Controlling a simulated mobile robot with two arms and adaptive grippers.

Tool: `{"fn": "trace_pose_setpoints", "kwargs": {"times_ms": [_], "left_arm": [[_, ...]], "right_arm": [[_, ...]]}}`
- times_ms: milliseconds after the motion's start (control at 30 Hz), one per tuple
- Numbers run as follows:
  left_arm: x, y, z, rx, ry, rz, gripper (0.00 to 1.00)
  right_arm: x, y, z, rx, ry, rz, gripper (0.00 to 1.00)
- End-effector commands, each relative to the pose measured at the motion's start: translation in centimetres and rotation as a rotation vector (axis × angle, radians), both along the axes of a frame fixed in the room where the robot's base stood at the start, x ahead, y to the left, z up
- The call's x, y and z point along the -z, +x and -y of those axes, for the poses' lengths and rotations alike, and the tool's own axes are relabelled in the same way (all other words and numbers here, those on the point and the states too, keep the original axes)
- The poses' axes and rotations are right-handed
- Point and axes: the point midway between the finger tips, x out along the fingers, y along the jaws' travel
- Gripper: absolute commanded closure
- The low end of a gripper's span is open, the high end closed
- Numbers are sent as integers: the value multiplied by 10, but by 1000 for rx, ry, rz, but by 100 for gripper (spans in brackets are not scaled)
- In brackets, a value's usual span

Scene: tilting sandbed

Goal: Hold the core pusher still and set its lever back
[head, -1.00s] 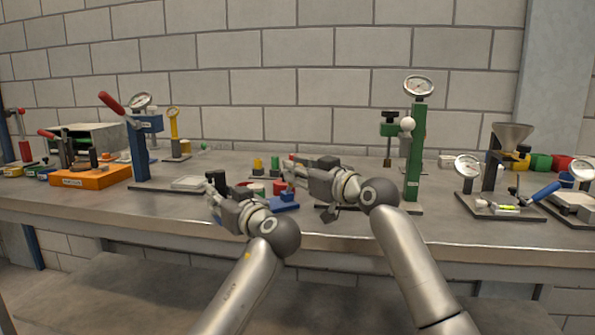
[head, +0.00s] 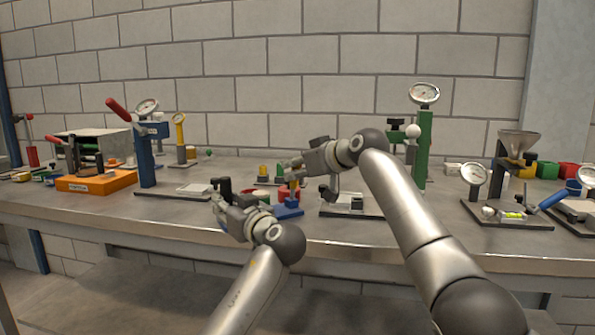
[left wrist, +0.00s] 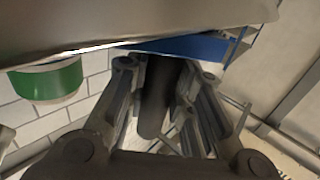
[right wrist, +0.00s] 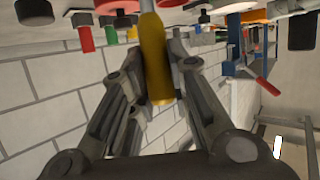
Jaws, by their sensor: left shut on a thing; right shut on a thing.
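The core pusher appears to be the device with the blue base (head: 288,211) near the table's front edge; its body is partly hidden by my grippers. My left gripper (head: 218,196) is low at its left, shut on a dark upright grip (head: 222,185). In the left wrist view this dark cylinder (left wrist: 160,95) is between the fingers, below a blue plate (left wrist: 190,46). My right gripper (head: 288,169) is above and behind the blue base, shut on a yellow handle, which shows in the right wrist view (right wrist: 155,60). The lever's exact tilt cannot be told.
A blue press with a red lever (head: 146,150) stands left, beside an orange box (head: 95,182). A green gauge stand (head: 424,145) and a funnel device (head: 517,145) stand right. A small plate-based stand (head: 350,207) is just right of the pusher. Small coloured parts are behind.

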Motion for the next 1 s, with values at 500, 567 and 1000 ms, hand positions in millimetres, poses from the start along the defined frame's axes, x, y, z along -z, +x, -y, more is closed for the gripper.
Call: {"fn": "trace_pose_setpoints", "kwargs": {"times_ms": [500,567,1000], "left_arm": [[1,0,-2,-5,-1,-1,100],[1,0,-2,-5,-1,-1,100],[1,0,-2,-4,0,-1,100]], "right_arm": [[0,1,-1,-1,-22,-30,100],[0,1,-1,-2,-22,-30,80],[0,0,-1,-2,-20,-29,59]]}}
